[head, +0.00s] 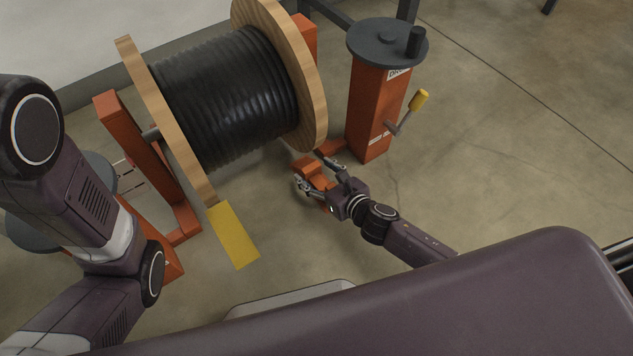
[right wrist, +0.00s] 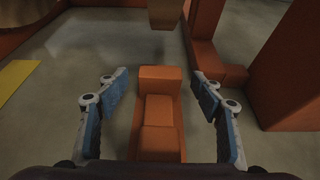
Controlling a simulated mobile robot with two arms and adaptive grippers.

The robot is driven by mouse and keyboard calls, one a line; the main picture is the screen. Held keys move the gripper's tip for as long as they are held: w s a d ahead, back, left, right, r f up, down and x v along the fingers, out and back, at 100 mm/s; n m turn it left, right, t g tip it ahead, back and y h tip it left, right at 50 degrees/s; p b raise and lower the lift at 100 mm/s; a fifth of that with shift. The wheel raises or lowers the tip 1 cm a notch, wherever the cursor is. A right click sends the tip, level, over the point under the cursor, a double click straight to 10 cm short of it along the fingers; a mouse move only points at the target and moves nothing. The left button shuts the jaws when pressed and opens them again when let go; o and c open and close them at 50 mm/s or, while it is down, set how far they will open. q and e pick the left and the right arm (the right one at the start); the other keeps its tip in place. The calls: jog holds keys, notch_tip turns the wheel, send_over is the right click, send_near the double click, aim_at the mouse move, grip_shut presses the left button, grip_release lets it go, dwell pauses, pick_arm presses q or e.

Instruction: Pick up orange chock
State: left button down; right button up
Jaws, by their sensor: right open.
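The orange chock (head: 307,170) lies on the floor near the right rim of the cable spool, partly covered by my right gripper in the head view. In the right wrist view the chock (right wrist: 159,115) is a stepped block with a raised far end. My right gripper (head: 319,170) is open, and its two fingers (right wrist: 158,82) stand on either side of the chock with a gap on each side. They do not appear to touch it. My left arm shows at the left of the head view, but its gripper is out of view.
A wooden spool of black cable (head: 232,95) stands in an orange stand (head: 140,150). An orange post (head: 375,110) with a grey round top and a yellow-handled crank is just beyond my right gripper. A yellow plate (head: 235,236) lies at the spool's near side. Open floor extends right.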

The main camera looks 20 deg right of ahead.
jog(key=shift+w+a, duration=0.1)
jog(key=shift+w, duration=0.1)
jog(key=shift+c, duration=0.7)
jog(key=c, duration=1.3)
jog(key=shift+c, duration=0.6)
jog(key=shift+r, duration=0.15)
